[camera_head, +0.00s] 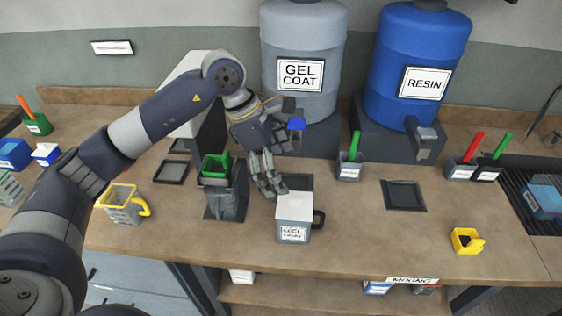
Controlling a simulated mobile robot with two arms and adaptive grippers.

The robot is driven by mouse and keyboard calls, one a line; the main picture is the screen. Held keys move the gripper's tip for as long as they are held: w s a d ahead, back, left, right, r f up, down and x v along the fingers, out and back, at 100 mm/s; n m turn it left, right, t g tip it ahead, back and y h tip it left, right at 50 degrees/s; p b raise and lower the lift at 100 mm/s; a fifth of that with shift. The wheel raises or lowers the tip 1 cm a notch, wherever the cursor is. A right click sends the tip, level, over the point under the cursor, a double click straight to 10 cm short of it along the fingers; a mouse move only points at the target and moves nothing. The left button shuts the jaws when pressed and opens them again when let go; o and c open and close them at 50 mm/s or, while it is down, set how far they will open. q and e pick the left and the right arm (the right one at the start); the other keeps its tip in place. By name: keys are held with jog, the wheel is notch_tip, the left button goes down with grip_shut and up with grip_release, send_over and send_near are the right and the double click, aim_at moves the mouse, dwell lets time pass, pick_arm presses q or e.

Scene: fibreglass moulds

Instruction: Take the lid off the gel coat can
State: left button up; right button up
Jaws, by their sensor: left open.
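The gel coat can (293,233) is a small grey can with a "GEL COAT" label and a dark handle on its right. It stands upright on the bench near the middle front. Its white lid (295,206) sits on top. My left gripper (270,191) is open, with its fingers just left of and behind the lid. I cannot tell whether a finger touches the lid. My right gripper is not in view.
A dark stand with a green container (215,168) is close on the left. The large grey gel coat drum (303,45) and blue resin drum (415,45) stand behind. A yellow cup (466,240) and black tray (404,196) are on the right. Bench between them is clear.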

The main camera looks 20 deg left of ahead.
aim_at(296, 198)
pick_arm(q)
jog(key=p+x, duration=0.3)
jog(key=x, duration=0.6)
jog(key=shift+f+p, duration=0.3)
jog(key=shift+f, duration=0.1)
jog(key=shift+d+f, duration=0.15)
jog(key=shift+f, duration=0.25)
jog(key=shift+c, duration=0.6)
jog(key=c, duration=1)
jog(key=shift+r, duration=0.25)
